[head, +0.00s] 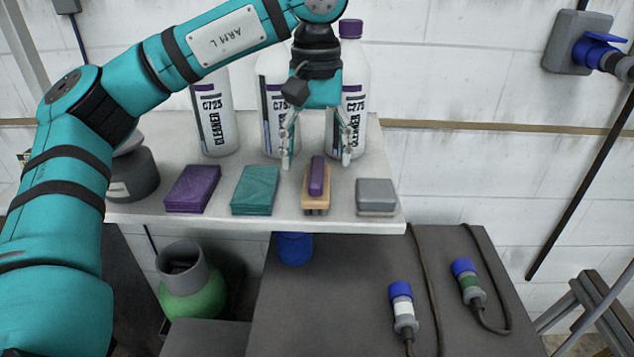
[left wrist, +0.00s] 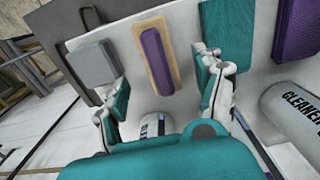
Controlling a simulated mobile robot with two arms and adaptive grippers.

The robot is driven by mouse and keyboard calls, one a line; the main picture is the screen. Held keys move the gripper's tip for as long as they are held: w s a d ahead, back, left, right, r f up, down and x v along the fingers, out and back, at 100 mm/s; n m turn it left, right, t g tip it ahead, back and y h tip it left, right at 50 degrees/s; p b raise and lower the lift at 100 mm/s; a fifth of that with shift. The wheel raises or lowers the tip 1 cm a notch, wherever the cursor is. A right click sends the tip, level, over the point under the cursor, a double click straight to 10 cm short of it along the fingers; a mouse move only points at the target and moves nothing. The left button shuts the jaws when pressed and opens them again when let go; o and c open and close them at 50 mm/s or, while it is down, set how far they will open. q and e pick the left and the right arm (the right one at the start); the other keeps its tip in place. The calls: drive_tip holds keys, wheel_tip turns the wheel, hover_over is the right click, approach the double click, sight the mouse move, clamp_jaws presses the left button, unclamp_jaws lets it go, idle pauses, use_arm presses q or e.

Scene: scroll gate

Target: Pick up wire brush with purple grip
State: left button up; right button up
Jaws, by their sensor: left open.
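The wire brush with a purple grip (head: 317,178) lies on the light shelf (head: 275,219), its tan block under the purple handle. It also shows in the left wrist view (left wrist: 157,62), lying ahead of the fingers and between their lines. My left gripper (head: 316,165) is open and empty, pointing down above and behind the brush, in front of the bottles. In the left wrist view its two fingers (left wrist: 168,98) are spread wide and apart from the brush. My right gripper is in neither view.
A teal sponge (head: 255,190) and purple sponge (head: 192,188) lie left of the brush, a grey block (head: 376,196) right of it. White cleaner bottles (head: 212,120) stand behind. A dark round container (head: 134,172) is at the left. Blue-capped connectors (head: 402,305) lie on the lower dark surface.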

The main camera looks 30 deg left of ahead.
sight(317, 168)
use_arm(q)
wheel_tip(317, 168, down, 4)
drive_tip(key=shift+r+p, duration=0.2)
drive_tip(key=shift+p, duration=0.4)
drive_tip(key=shift+f, duration=0.25)
drive_tip(key=shift+c, duration=0.6)
drive_tip(key=c, duration=1.2)
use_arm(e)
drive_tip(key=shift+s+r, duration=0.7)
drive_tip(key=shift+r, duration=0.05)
